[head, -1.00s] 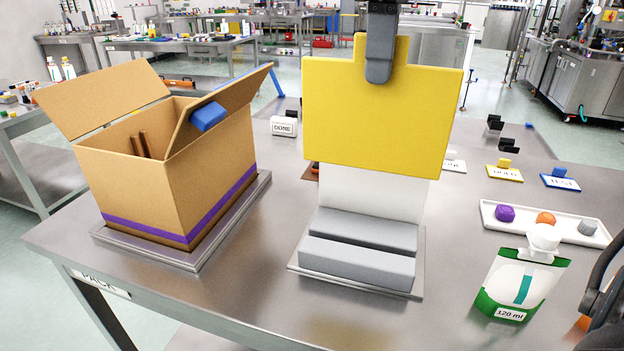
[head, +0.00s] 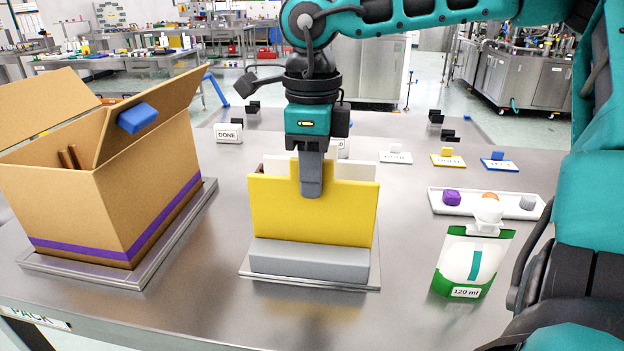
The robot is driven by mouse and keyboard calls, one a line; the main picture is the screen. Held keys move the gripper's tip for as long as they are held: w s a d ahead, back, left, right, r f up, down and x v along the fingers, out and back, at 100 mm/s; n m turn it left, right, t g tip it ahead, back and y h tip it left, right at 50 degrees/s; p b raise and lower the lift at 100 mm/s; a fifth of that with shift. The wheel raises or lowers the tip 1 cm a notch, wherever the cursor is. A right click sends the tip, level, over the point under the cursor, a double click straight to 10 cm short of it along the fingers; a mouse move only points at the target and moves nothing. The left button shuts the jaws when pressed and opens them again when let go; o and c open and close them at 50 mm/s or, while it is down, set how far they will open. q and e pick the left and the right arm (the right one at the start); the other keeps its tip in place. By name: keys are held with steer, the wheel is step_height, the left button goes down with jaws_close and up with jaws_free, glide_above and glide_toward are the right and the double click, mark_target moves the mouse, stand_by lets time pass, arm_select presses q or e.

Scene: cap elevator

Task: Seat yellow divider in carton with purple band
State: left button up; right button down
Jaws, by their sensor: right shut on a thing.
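The yellow divider (head: 313,217) stands upright at the grey stand (head: 308,262). Its lower edge is hidden behind the stand's front block. My right gripper (head: 311,190) points down and is shut on the divider's top tab. A white panel (head: 358,171) shows partly behind the divider. The open carton with the purple band (head: 121,206) stands at the left on a metal base. Two brown strips (head: 69,157) show inside it. Its floor is hidden. My left gripper is not in view.
A carton flap bearing a blue block (head: 138,118) slants up on the side facing the stand. A green and white pouch (head: 473,262) stands at the right, before a white tray (head: 438,205) of coloured pieces. Bare table lies between carton and stand.

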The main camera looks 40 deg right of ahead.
steer(key=shift+f, duration=0.4)
steer(key=shift+f, duration=0.15)
steer(key=c, duration=1.1)
jaws_free()
steer(key=r, duration=0.4)
steer(key=r+p, duration=0.1)
steer(key=r, duration=0.8)
steer(key=shift+s+a+p, duration=0.1)
steer(key=shift+a+p, duration=0.15)
steer(key=shift+p, duration=0.15)
